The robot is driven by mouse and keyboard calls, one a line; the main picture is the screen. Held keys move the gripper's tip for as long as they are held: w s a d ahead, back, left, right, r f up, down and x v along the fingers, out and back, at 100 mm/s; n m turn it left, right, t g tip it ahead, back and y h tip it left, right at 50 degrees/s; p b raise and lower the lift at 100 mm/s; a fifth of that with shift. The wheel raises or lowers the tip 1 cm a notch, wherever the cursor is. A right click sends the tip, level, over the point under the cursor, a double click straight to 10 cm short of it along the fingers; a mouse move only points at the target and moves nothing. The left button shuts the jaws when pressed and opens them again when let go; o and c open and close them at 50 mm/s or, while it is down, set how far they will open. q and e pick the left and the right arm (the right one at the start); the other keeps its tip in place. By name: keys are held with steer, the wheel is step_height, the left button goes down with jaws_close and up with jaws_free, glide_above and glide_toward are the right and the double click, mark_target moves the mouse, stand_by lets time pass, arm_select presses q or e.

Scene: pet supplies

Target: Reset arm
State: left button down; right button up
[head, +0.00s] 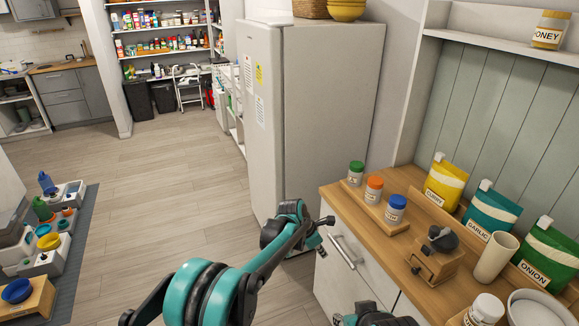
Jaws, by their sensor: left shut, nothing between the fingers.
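My left arm comes in from the bottom left, with teal and black links. Its gripper (319,238) is small in the head view, in front of the cabinet's left edge, beside the worktop corner. It is shut and holds nothing. A dark and teal part of my own body shows at the bottom edge, right of centre; my right gripper cannot be made out.
The wooden worktop (336,196) holds several spice jars, a brown wooden device (435,258), a beige cup (495,257) and yellow, teal and green pouches. A fridge (330,110) stands behind. At left, a grey mat (78,235) holds pet bowls. The floor between is clear.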

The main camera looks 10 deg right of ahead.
arm_select(q)
steer(key=s+a+r+m+t+y, duration=0.1)
steer(key=s+a+r+m, duration=0.5)
steer(key=a, duration=0.4)
steer(key=s+a+r+m+t+y, duration=0.1)
steer(key=s+a+r+m+t, duration=0.15)
steer(key=a+r, duration=0.65)
steer(key=s+a+f+m+t+y, duration=0.1)
steer(key=s+a+m, duration=0.5)
steer(key=s+a, duration=0.2)
steer(key=s+a+f+m+t+y, duration=0.1)
steer(key=s+a+m+y, duration=0.1)
steer(key=s+a+m, duration=0.5)
steer(key=s+a, duration=0.2)
steer(key=s, duration=0.4)
steer(key=shift+s, duration=0.25)
